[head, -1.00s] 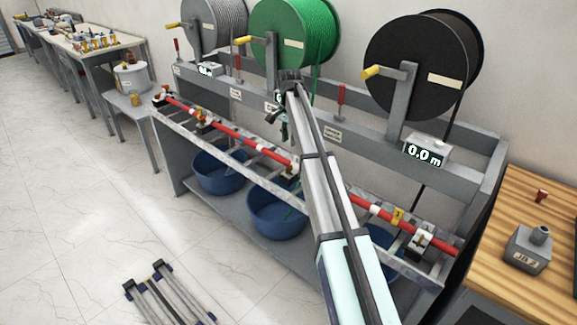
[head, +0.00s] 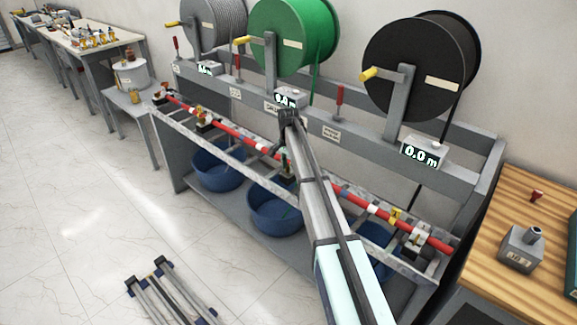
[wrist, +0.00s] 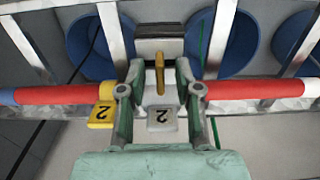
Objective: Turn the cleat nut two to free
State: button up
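In the wrist view, cleat two is a grey block (wrist: 162,117) marked "2", with a narrow upright yellow piece, seemingly its nut (wrist: 160,74), above the mark. A yellow tag (wrist: 101,115) marked "2" hangs on the red rod to the left. My gripper (wrist: 160,80) is open, its two green-grey fingers on either side of the yellow piece with gaps showing between. In the head view my gripper (head: 287,162) is low at the rod, in front of the middle bin; the cleat there is largely hidden by my arm.
The red rod (head: 345,193) runs along the grey slatted rack. Blue bins (head: 217,171) stand below. Black (head: 423,65), green (head: 290,35) and grey reels are above, with meters on the rail. A wooden bench (head: 485,255) is at right.

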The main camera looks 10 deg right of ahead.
jog(key=shift+c, duration=0.3)
grip_shut()
jog(key=shift+n, duration=0.5)
jog(key=n+b, duration=0.1)
jog(key=n, duration=0.2)
jog(key=shift+n, duration=0.4)
jog(key=n, duration=0.4)
jog(key=n+b, duration=0.1)
jog(key=n, duration=0.8)
